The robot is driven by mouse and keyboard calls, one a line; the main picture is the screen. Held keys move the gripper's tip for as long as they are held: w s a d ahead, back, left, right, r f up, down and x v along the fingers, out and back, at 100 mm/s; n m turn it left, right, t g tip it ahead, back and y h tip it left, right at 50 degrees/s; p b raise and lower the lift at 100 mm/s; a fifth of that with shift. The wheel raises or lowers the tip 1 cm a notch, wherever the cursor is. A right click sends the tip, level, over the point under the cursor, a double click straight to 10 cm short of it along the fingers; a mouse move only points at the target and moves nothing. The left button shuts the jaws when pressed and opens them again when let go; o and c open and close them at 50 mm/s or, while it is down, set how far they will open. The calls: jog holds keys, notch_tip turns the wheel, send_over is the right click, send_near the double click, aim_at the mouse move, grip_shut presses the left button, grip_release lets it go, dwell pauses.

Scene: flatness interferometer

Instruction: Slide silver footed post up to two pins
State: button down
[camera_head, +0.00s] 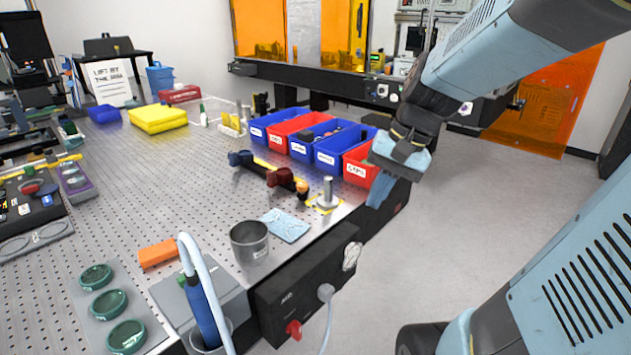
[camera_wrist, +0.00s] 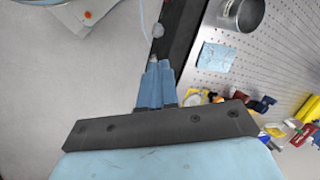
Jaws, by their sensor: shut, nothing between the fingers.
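The silver footed post (camera_head: 327,192) stands upright near the right edge of the perforated metal table (camera_head: 185,215), on a small yellow-marked patch. The two pins are too small to make out for certain. My gripper (camera_head: 375,203) hangs just past the table's right edge, to the right of the post and apart from it. Its blue fingers are shut together and empty; they also show in the wrist view (camera_wrist: 157,66), over the floor beside the table edge. In the wrist view the post cannot be clearly told behind the gripper's dark bar.
A metal cup (camera_head: 249,243) and a light blue cloth (camera_head: 285,225) lie in front of the post. Dark red and blue clamp-like parts (camera_head: 280,178) lie to its left. Blue and red bins (camera_head: 340,150) stand behind it. Floor (camera_head: 480,215) is open to the right.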

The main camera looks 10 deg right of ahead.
jog(key=w+f+m+g+y, duration=0.2)
jog(key=w+f+m+y, duration=0.2)
jog(key=w+m+y, duration=0.1)
jog(key=m+t+y, duration=0.7)
jog(key=m+t, duration=0.3)
jog(key=m, duration=0.4)
send_near(336, 201)
jog(key=s+d+r, duration=0.3)
jog(key=d, duration=0.2)
jog(key=x, duration=1.3)
jog(key=shift+w+a+f, duration=0.25)
jog(key=shift+w+f, duration=0.1)
jog(key=shift+x, duration=0.95)
jog(key=shift+a+r, duration=0.1)
jog(key=shift+a, duration=0.05)
